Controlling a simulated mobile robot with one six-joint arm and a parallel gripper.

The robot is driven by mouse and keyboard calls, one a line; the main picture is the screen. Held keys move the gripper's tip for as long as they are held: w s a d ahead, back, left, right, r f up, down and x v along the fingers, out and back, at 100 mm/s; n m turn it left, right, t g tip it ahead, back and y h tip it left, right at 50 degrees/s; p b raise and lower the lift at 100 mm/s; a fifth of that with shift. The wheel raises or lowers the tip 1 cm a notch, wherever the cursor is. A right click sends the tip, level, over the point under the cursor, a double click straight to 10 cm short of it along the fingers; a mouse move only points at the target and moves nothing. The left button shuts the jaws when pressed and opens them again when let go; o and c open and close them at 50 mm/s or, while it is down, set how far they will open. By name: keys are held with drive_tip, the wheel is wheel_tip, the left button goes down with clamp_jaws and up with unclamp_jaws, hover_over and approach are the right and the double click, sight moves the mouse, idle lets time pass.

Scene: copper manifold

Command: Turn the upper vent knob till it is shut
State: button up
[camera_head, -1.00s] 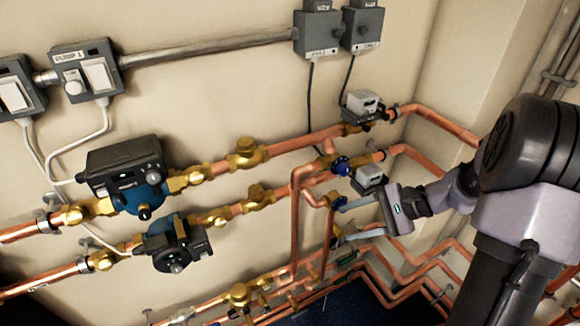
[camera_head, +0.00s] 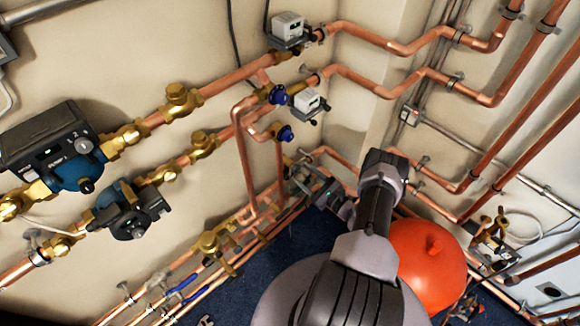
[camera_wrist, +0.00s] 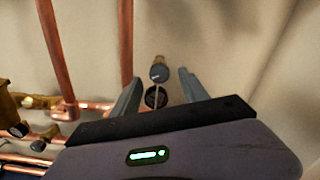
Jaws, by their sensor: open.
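In the wrist view a small round dark grey knob (camera_wrist: 159,73) with a pale mark on its face sits on a brass body. It looks like the upper vent knob. A second dark round part (camera_wrist: 156,97) shows just below it, nearer my gripper's palm. My gripper (camera_wrist: 161,80) is open and empty, one finger to each side of these parts, with gaps on both sides. Whether it touches the knob I cannot tell. In the head view my gripper (camera_head: 303,174) is low by the wall pipes, partly hidden by my arm, and the knob cannot be made out.
Two vertical copper pipes (camera_wrist: 59,45) stand left of my gripper in the wrist view. In the head view blue-capped valves (camera_head: 277,95) and a white-topped actuator (camera_head: 307,101) are above it. A red vessel (camera_head: 428,262) stands right of my arm.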

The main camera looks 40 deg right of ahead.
sight(291, 165)
drive_tip(key=w, duration=0.2)
drive_tip(key=w+b, duration=0.1)
drive_tip(key=w, duration=0.4)
drive_tip(key=shift+w+a, duration=0.15)
drive_tip(key=shift+a, duration=0.2)
clamp_jaws()
